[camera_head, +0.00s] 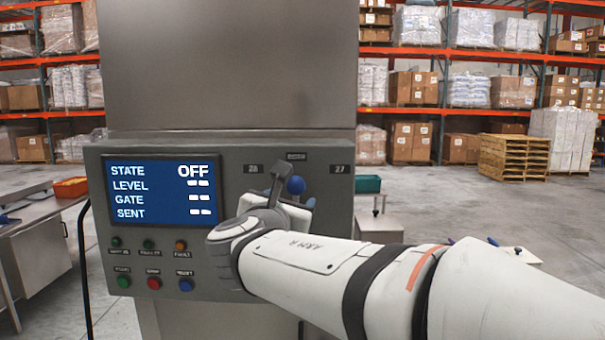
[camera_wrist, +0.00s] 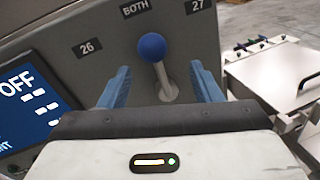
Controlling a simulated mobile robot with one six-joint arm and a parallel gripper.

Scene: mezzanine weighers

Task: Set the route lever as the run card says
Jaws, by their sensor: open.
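The route lever has a blue ball knob (camera_head: 296,185) on the grey control panel. In the wrist view its knob (camera_wrist: 151,47) and light shaft stand in line with the BOTH label, between labels 26 and 27. My gripper (camera_wrist: 160,72) is open, with one blue finger on each side of the shaft; I see gaps and no clear contact. In the head view the wrist hides the lever's base and most of the fingers. The display (camera_head: 163,193) reads STATE OFF, with dashes for LEVEL, GATE and SENT. No readable run card shows.
Several coloured buttons (camera_head: 154,283) sit below the display, left of my arm. A metal table (camera_head: 35,240) stands at the left. A low white cart (camera_head: 380,228) stands right of the panel. Pallet racks and stacked pallets (camera_head: 514,157) stand far behind, across open floor.

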